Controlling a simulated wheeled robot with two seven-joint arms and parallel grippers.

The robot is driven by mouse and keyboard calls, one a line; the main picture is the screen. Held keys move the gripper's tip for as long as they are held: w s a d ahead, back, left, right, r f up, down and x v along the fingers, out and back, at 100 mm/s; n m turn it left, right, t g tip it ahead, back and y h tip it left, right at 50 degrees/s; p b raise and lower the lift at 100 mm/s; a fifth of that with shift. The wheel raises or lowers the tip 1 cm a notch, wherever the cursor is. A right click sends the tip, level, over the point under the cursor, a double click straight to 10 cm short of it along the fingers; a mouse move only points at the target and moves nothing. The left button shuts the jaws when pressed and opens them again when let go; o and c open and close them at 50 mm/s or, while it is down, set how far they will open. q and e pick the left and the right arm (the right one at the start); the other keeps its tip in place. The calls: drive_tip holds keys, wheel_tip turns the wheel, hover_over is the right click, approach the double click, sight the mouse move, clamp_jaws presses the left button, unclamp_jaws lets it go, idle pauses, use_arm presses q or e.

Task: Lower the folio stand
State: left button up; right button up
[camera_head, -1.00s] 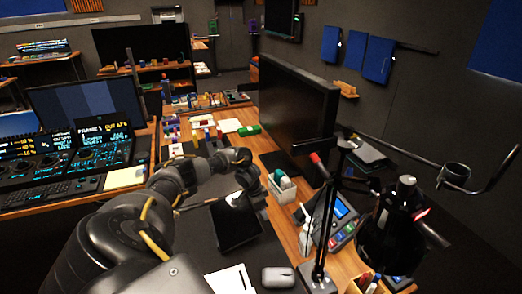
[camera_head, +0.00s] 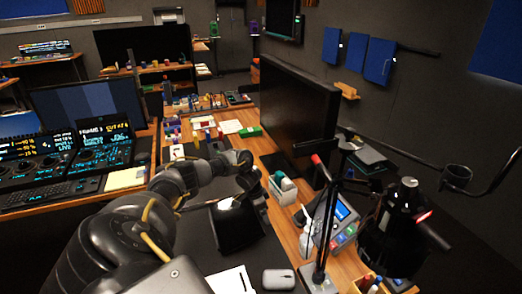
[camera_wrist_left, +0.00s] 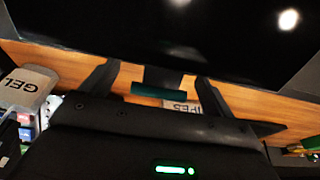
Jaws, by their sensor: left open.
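The folio stand seems to be the dark flat panel (camera_head: 232,232) on the black desk mat in the head view, tilted, with a bright reflection near its top edge. My left arm reaches over the desk, and my left gripper (camera_head: 260,202) is at the panel's upper right side; whether they touch is unclear. In the left wrist view the open fingers of my left gripper (camera_wrist_left: 155,88) stand apart, with a short dark teal bar (camera_wrist_left: 158,92) showing between them. What that bar belongs to is unclear. My right gripper is not in view.
A large monitor (camera_head: 292,105) stands behind the gripper. A white wipes box (camera_head: 282,188) is just right of it. A lamp (camera_head: 392,225) and control box (camera_head: 340,220) crowd the right.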

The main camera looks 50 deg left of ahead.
use_arm(q)
drive_tip(key=v, duration=1.1)
drive_tip(key=shift+a+b, duration=0.1)
drive_tip(key=shift+b, duration=0.2)
drive_tip(key=shift+f, duration=0.1)
